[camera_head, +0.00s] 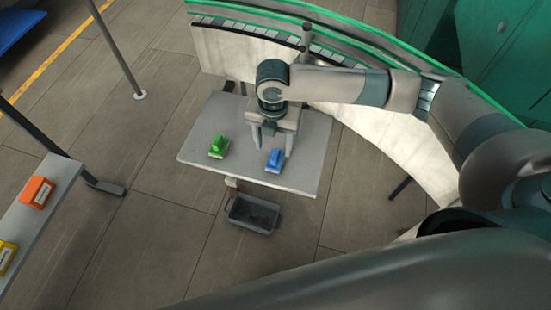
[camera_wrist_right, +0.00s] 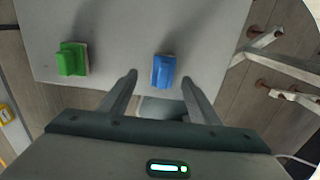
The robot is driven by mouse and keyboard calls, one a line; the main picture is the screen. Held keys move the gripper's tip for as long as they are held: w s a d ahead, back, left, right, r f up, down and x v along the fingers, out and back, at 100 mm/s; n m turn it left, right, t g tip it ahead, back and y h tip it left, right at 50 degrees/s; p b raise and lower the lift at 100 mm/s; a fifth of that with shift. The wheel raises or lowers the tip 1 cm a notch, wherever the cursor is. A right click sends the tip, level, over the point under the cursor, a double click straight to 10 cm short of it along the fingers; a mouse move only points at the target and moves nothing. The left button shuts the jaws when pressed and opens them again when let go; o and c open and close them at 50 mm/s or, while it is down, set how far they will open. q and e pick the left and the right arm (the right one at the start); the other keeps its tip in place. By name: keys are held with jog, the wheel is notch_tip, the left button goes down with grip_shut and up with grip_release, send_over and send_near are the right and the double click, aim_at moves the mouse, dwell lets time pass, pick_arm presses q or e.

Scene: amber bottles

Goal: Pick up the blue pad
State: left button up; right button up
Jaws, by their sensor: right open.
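The blue pad (camera_head: 275,160) lies on a light grey table (camera_head: 305,178), on its right part. My right gripper (camera_head: 271,148) is open and above the table, close to the blue pad. In the right wrist view the blue pad (camera_wrist_right: 163,71) shows ahead of and between the two fingers (camera_wrist_right: 160,82), with no visible contact. A green pad (camera_head: 218,146) lies on the same table to the left; it also shows in the right wrist view (camera_wrist_right: 71,59). My left gripper does not show.
A dark grey bin (camera_head: 252,214) stands below the table's front edge. A side shelf (camera_head: 48,190) at the left holds an orange pad (camera_head: 37,192) and a yellow pad (camera_head: 6,256). A curved white and green counter (camera_head: 222,52) stands behind the table.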

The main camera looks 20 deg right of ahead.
aim_at(276, 154)
jog(key=shift+s+f, duration=0.1)
jog(key=shift+f, duration=0.1)
jog(key=f, duration=0.1)
jog(key=f+p, duration=0.2)
jog(key=f, duration=0.1)
jog(key=shift+s+d, duration=0.15)
jog(key=shift+s, duration=0.15)
jog(key=shift+f, duration=0.3)
jog(key=shift+c, duration=0.7)
jog(key=c, duration=1)
